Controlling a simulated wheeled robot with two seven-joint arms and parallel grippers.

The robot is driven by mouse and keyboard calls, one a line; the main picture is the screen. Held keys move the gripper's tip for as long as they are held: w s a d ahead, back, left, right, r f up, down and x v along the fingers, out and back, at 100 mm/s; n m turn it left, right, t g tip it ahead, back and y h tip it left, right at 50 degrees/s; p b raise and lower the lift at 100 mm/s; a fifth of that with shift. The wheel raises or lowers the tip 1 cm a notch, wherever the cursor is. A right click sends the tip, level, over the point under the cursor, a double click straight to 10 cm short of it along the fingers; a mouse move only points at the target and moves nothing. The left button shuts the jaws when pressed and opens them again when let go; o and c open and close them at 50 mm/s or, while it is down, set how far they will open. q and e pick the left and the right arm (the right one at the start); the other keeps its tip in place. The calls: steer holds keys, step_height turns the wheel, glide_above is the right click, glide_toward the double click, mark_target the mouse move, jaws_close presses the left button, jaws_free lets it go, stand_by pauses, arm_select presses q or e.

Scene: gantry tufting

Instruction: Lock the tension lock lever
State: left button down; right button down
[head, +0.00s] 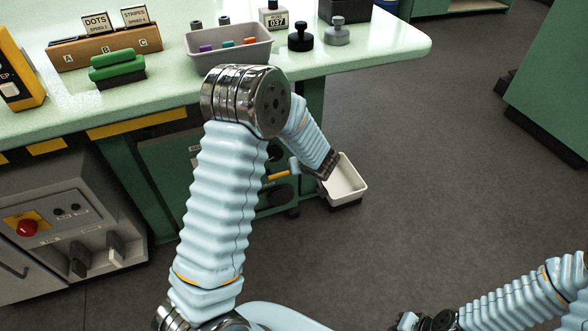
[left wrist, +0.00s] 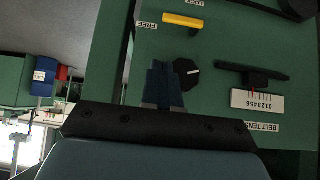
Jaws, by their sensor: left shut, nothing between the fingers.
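The tension lock lever (left wrist: 183,21) is a yellow bar on the green machine panel in the left wrist view. It lies nearly level there, its left end beside the FREE label (left wrist: 147,25). The LOCK label (left wrist: 193,2) is at the top edge. It also shows as a small yellow bar in the head view (head: 277,176). My left gripper (left wrist: 165,68) is shut and empty, its blue fingers below the lever in the picture and apart from it.
A black knob (left wrist: 187,73) is close beside the left fingers. A black slider (left wrist: 255,79) and a white scale (left wrist: 257,101) are to the right. A white bin (head: 346,180) stands near the left wrist in the head view. The workbench (head: 390,48) overhangs the panel.

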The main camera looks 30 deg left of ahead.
arm_select(q)
steer(key=shift+w+a+r, duration=0.15)
steer(key=shift+r, duration=0.25)
steer(key=f+b+x, duration=0.1)
steer(key=x, duration=0.5)
steer(key=s+d+f+b+x, duration=0.1)
steer(key=x, duration=0.5)
steer(key=shift+f+b, duration=0.3)
steer(key=shift+b, duration=0.05)
steer(key=shift+s, duration=0.1)
